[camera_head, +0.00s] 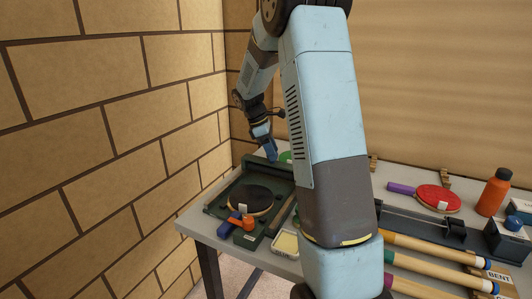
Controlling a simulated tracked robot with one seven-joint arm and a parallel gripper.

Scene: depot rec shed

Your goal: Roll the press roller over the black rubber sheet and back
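The black rubber sheet (252,197) is a round dark face lying in a dark green press frame (218,207) on the left of the table. A pale tag sits near its front edge. My gripper (271,155) points down at the back of the frame, beyond the black sheet. Its blue fingers are small and partly turned away, so I cannot tell whether they are open or shut, or touching anything. I cannot clearly make out the press roller; the dark rear part of the frame by my fingers is too small to tell.
A blue and orange object (247,223) lies at the frame's front. A glue tray (285,243) stands beside it. Right of my arm are a red bat (438,197), an orange bottle (493,193) and several poles (431,246). A brick wall (100,150) rises close on the left.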

